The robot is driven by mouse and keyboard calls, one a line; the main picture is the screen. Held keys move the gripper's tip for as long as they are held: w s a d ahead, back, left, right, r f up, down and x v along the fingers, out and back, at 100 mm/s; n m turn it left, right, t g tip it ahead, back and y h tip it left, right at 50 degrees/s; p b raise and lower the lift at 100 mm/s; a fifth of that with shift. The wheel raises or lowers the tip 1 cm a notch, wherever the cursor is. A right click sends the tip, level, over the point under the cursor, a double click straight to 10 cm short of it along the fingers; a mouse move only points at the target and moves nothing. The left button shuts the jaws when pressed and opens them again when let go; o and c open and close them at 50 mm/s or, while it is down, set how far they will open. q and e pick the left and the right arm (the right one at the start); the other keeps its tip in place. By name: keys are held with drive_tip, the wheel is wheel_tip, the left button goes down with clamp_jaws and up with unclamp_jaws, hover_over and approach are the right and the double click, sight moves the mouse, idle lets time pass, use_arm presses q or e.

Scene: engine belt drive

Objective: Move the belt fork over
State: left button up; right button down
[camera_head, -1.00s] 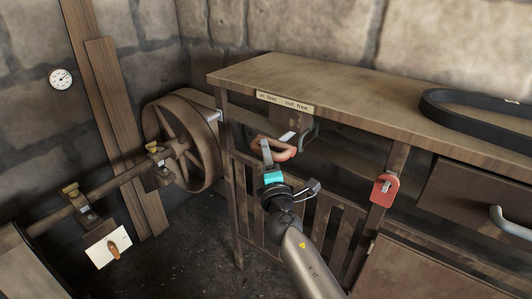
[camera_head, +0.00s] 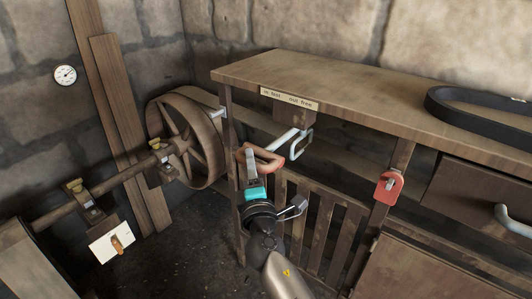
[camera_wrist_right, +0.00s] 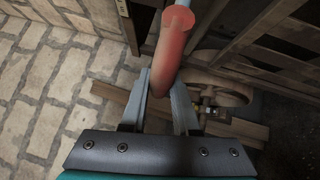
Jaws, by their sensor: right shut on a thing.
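The belt fork has a red-brown handle (camera_head: 265,158) and a pale rod (camera_head: 286,138) that comes out under the bench top, below the label plate (camera_head: 290,98) reading "in fast, out free". A grey loop (camera_head: 300,145) shows beside the rod. My right gripper (camera_head: 251,162) is shut on the handle, in front of the bench's left bay. In the right wrist view the red handle (camera_wrist_right: 174,45) runs down between the two fingers (camera_wrist_right: 166,95), with a bit of pale rod at its top. The fork's far end is hidden. My left gripper is not in view.
A spoked wheel (camera_head: 187,140) on a shaft (camera_head: 110,180) stands left of the bench (camera_head: 370,105). A slatted panel (camera_head: 310,220) is right of my gripper. A red hasp-like piece (camera_head: 388,187) hangs on a post. A black belt (camera_head: 480,112) lies on the bench.

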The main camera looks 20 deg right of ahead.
sight(242, 162)
drive_tip(key=shift+s+a+f, duration=0.1)
drive_tip(key=shift+s+a, duration=0.75)
drive_tip(key=shift+a, duration=0.25)
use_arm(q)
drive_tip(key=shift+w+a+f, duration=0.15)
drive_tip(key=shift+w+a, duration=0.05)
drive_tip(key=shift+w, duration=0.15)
use_arm(e)
drive_tip(key=shift+a, duration=0.15)
drive_tip(key=c, duration=0.8)
unclamp_jaws()
drive_tip(key=shift+s, duration=0.1)
drive_tip(key=shift+c, duration=0.2)
drive_tip(key=shift+o, duration=0.8)
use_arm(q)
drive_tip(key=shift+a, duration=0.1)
